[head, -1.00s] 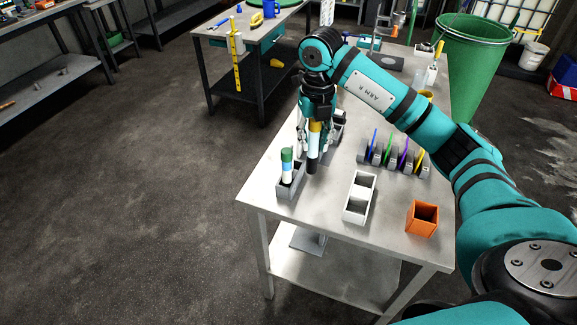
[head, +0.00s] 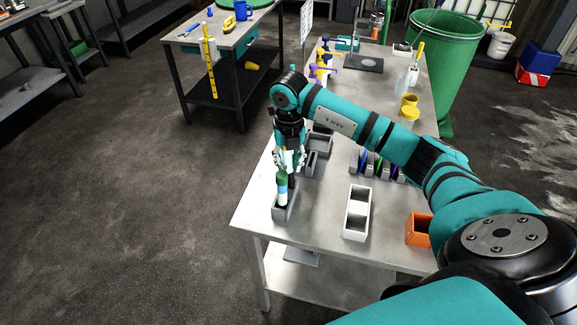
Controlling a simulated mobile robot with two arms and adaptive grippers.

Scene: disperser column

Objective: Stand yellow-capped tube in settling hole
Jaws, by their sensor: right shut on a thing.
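My right gripper (head: 288,160) is shut on the yellow-capped tube, upright above the near left part of the table. The fingers hide most of its cap; its dark lower body (head: 293,183) shows beside the green-capped tube. The green-capped tube (head: 282,189) stands in the front of a small grey holder (head: 286,213). The held tube is over or at the back part of this holder. I cannot tell whether its lower end is inside a hole, since the green-capped tube and holder wall hide it. My left gripper is not in view.
Grey trays (head: 319,145) lie just right of the gripper. A white two-compartment box (head: 356,212), an orange box (head: 418,229) and a rack of coloured items (head: 376,164) stand further right. The table's left edge is close to the holder.

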